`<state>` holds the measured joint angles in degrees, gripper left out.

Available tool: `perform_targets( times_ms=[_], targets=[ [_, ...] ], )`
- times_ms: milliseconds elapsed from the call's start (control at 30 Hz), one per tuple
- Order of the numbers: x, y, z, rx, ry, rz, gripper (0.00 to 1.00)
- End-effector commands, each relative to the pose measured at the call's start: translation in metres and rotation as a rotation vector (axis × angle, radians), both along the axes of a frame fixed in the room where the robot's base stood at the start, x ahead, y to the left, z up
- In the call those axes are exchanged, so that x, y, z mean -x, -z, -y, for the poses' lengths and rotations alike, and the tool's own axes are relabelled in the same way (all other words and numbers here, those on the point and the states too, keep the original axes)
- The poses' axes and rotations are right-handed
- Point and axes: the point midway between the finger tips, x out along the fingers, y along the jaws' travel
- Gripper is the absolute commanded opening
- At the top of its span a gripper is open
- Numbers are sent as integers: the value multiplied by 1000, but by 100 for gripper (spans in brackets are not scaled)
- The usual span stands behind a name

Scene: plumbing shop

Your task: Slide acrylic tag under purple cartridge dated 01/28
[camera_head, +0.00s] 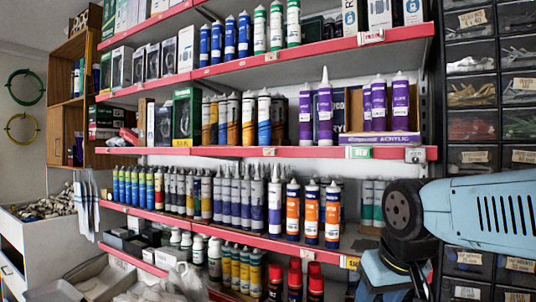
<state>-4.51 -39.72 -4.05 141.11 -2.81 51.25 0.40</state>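Purple cartridges stand upright on the middle red-edged shelf: two at the front, a taller one (325,115) and a shorter one (305,118), and a few more (378,106) to the right. A purple strip marked ACRYLIC (392,139) lies along the shelf front below the right-hand cartridges. I cannot tell whether it is a loose tag or a box. Small tags sit on the rail below, one green and white (359,153) and one pale (415,155). No 01/28 date is readable. My blue arm enters from the right and bends down; my gripper is not visible.
Blue and orange cartridges (264,118) stand left of the purple ones. Parts drawers (472,60) line the right side. The shelf rail (300,152) juts forward. My arm partly covers the lower right shelves.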

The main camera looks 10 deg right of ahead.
Motion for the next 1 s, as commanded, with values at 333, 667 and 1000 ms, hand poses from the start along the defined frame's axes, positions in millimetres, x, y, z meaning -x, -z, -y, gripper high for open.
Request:
perform_targets(
  times_ms=[333,667,1000],
  targets=[
    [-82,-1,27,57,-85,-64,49],
    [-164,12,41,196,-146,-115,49],
    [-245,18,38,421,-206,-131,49]
  ],
)
